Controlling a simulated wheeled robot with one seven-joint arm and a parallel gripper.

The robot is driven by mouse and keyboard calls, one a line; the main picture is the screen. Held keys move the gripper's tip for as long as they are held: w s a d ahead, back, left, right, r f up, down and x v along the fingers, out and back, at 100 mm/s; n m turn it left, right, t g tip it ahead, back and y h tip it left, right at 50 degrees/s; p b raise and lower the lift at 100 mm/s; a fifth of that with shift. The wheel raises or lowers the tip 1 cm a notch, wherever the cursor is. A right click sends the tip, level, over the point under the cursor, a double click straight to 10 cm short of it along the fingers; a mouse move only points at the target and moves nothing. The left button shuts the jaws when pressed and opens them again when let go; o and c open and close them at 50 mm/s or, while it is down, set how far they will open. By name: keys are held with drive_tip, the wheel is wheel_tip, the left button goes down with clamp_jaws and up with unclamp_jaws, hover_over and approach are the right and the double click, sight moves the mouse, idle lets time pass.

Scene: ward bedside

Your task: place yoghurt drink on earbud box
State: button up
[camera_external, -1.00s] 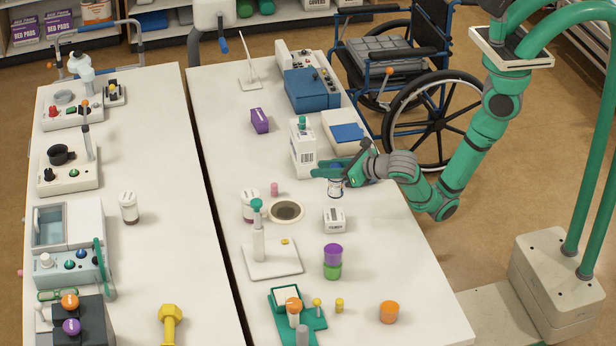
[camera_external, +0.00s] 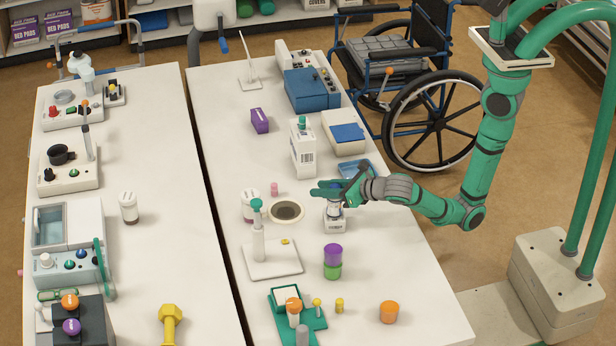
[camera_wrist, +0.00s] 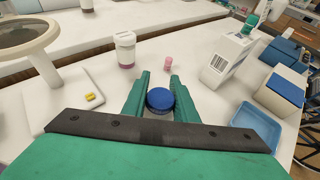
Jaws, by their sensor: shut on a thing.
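My gripper (camera_external: 334,190) is shut on the yoghurt drink (camera_external: 334,208), a small white bottle with a blue cap. In the wrist view the blue cap (camera_wrist: 160,100) sits between the two green fingers. The bottle is upright, directly over the earbud box (camera_external: 334,225), a small white box with dark print on the table. The bottle's bottom appears at the box's top; I cannot tell whether they touch. The box is hidden in the wrist view.
Stacked purple and green tubs (camera_external: 333,262) stand in front. A white carton (camera_external: 303,150) and a blue tray (camera_external: 357,170) are behind. A pink cylinder (camera_external: 274,189) is nearby.

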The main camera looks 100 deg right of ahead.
drive_tip(key=shift+f, duration=0.1)
drive_tip(key=o, duration=1.1)
drive_tip(key=shift+o, duration=0.2)
drive_tip(key=v, duration=1.2)
